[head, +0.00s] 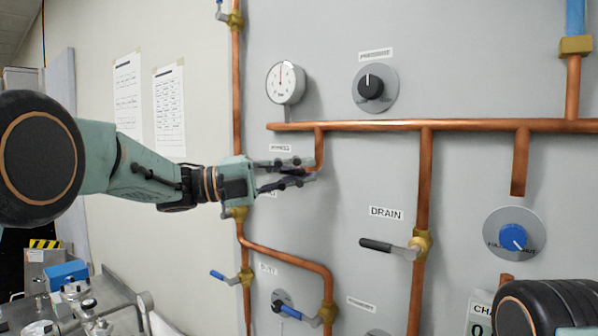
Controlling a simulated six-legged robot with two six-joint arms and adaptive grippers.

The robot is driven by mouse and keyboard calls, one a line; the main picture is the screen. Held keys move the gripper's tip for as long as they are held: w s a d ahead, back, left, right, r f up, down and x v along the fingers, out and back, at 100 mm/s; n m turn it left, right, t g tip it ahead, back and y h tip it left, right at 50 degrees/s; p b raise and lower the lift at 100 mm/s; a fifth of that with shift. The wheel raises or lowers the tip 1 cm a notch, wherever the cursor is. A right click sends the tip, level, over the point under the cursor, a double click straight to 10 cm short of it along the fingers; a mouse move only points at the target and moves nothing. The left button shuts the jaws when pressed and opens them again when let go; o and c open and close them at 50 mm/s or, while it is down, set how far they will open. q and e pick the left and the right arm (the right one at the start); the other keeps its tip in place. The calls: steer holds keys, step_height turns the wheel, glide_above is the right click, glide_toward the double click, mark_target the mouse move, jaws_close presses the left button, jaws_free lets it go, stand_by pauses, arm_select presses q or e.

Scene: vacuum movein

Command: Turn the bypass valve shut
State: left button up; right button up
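My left gripper (312,168) reaches in from the left in front of the panel, just below the BYPASS label (280,147). Its two dark fingers are apart, one above the other, with a gap between them. The bypass valve itself is hidden behind the gripper, so I cannot tell its handle position or whether the fingers touch it. A short copper pipe (319,146) comes down from the horizontal pipe and bends left behind the fingertips. My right gripper is out of view; only part of my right arm shows at bottom right.
The DRAIN valve lever (376,245) points left, lower right of the gripper. A gauge (285,83) and a black pressure knob (370,87) sit above. A blue knob (512,237) is at right. Blue-handled valves (290,312) are below. A cluttered cart (120,295) stands lower left.

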arm_select(q)
steer(key=shift+w+a+f, duration=0.15)
steer(key=shift+w, duration=0.25)
jaws_close()
steer(key=shift+s, duration=0.25)
steer(key=shift+f, duration=0.1)
